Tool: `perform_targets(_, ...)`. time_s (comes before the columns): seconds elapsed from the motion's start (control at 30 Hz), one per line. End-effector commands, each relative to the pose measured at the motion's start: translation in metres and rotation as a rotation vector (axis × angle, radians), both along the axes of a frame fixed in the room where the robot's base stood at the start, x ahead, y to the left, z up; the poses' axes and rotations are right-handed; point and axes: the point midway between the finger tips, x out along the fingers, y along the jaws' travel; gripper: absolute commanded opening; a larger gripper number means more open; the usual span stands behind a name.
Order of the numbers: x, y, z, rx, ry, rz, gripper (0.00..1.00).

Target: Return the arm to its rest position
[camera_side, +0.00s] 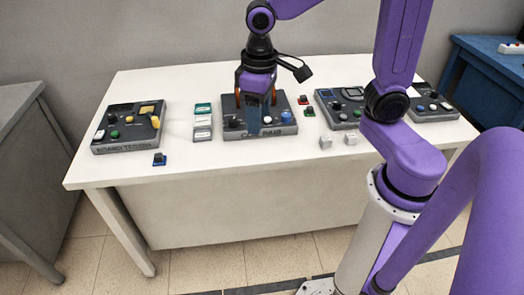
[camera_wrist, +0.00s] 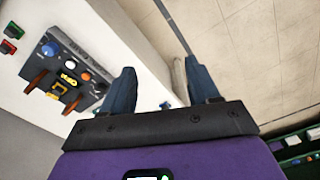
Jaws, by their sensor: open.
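My gripper (camera_side: 258,124) hangs fingers-down in front of the middle dark control panel (camera_side: 231,113) in the side view, hiding part of it. In the wrist view, the two blue fingers of my gripper (camera_wrist: 160,67) stand wide apart with nothing between them. The same panel (camera_wrist: 92,56) shows left of the fingers in that view, with two brown upright pieces (camera_wrist: 72,106), a yellow part (camera_wrist: 66,85), an orange knob, a blue knob and a white knob. The side view does not show clearly how high the fingers are above the panel.
A left panel (camera_side: 113,141) with yellow parts, a right panel (camera_side: 341,121) and a far-right panel (camera_side: 431,114) stand on the white table (camera_side: 230,165). The table's front is mostly clear.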

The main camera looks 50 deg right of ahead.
Motion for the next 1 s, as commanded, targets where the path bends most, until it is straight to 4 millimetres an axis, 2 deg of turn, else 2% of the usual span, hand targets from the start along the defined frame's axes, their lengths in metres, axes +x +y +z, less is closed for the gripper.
perform_targets(0.03,-0.017,0.000,0.000,0.001,-0.002,0.072,0.60)
perform_targets(0.3,-0.097,-0.013,-0.006,0.003,-0.008,0.439,0.60)
perform_targets(0.5,-0.141,-0.028,-0.013,0.003,-0.011,0.654,0.60)
perform_targets(0.7,-0.158,-0.036,-0.016,0.004,-0.013,0.746,0.60)
perform_targets(1.0,-0.159,-0.036,-0.016,0.003,-0.013,0.752,0.60)
